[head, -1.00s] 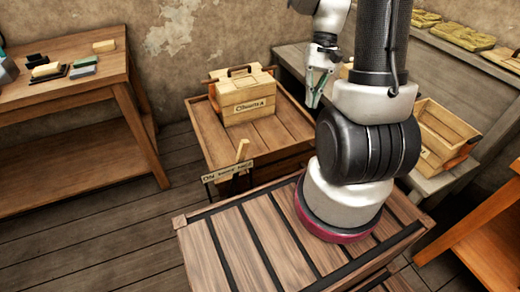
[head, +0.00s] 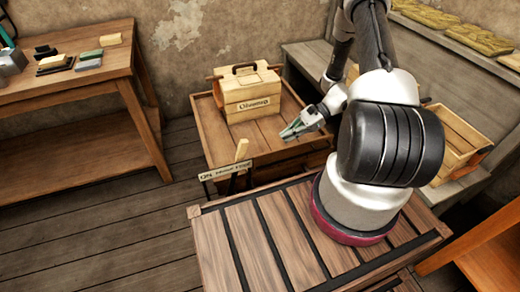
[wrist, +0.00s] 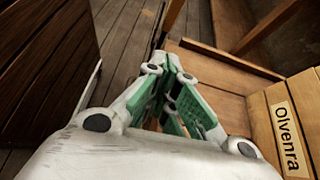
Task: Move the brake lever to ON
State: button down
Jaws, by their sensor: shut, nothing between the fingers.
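The brake lever (head: 242,150) is a short pale wooden handle at the front edge of the low wooden table (head: 215,135). It rises behind a label plate (head: 222,171) whose left end reads ON; the rest is hard to read. The lever stands near the plate's middle, right of ON, with its top tilted slightly right. My gripper (head: 288,133) is shut and empty, above the table to the right of the lever and apart from it. In the wrist view my shut fingers (wrist: 170,65) point towards the table's edge; I cannot make out the lever there.
A wooden box with a dark handle (head: 247,92), labelled Olvenra in the wrist view (wrist: 289,135), stands behind the lever on the same table. A slatted crate (head: 245,240) is in front. A workbench (head: 90,98) stands left, with open floor between.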

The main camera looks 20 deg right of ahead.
jog(key=shift+a+r, duration=0.1)
jog(key=shift+a, duration=0.05)
send_near(243, 159)
notch_tip(243, 159, down, 3)
jog(key=a, duration=0.2)
jog(key=shift+w+a, duration=0.3)
jog(key=shift+a, duration=0.45)
jog(key=shift+r, duration=0.1)
